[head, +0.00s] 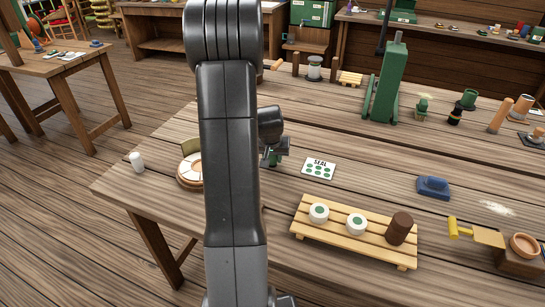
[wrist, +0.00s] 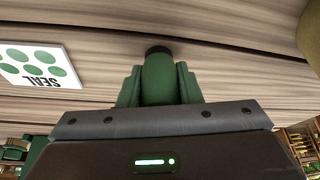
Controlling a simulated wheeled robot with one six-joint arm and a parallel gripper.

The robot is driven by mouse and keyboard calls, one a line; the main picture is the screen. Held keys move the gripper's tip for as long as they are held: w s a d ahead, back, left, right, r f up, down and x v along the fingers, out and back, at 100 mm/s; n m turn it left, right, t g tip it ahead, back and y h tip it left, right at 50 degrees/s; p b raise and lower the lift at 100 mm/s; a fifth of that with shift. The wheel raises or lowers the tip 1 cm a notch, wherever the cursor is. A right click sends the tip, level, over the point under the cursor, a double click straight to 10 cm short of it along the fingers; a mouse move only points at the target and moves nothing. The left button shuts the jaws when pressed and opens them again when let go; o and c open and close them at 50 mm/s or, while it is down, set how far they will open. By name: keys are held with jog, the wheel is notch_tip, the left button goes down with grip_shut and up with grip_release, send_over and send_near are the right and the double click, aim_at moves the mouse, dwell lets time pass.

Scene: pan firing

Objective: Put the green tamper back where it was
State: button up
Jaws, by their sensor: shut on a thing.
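The green tamper (wrist: 158,80) stands between the two green fingers of my gripper (wrist: 158,88) in the wrist view. Its dark end points away from the camera, toward the wooden table top. In the head view my gripper (head: 274,154) is over the table, just left of the white SEAL card (head: 319,168). Only a small green part of the tamper shows below it there. I cannot tell whether the tamper touches the table. The SEAL card with green dots (wrist: 38,65) also shows at the left of the wrist view.
A slatted wooden rack (head: 310,230) holds two white pots with green tops and a brown cylinder (head: 399,228). A blue block (head: 433,187) lies to the right. A green press (head: 387,85) stands behind. My arm partly hides a round segmented piece (head: 188,170).

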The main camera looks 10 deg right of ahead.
jog(key=shift+f, duration=0.25)
jog(key=o, duration=1)
jog(key=shift+r, duration=0.15)
jog(key=shift+c, duration=0.2)
jog(key=shift+r, duration=0.2)
jog(key=v, duration=1.2)
jog(key=shift+w, duration=0.1)
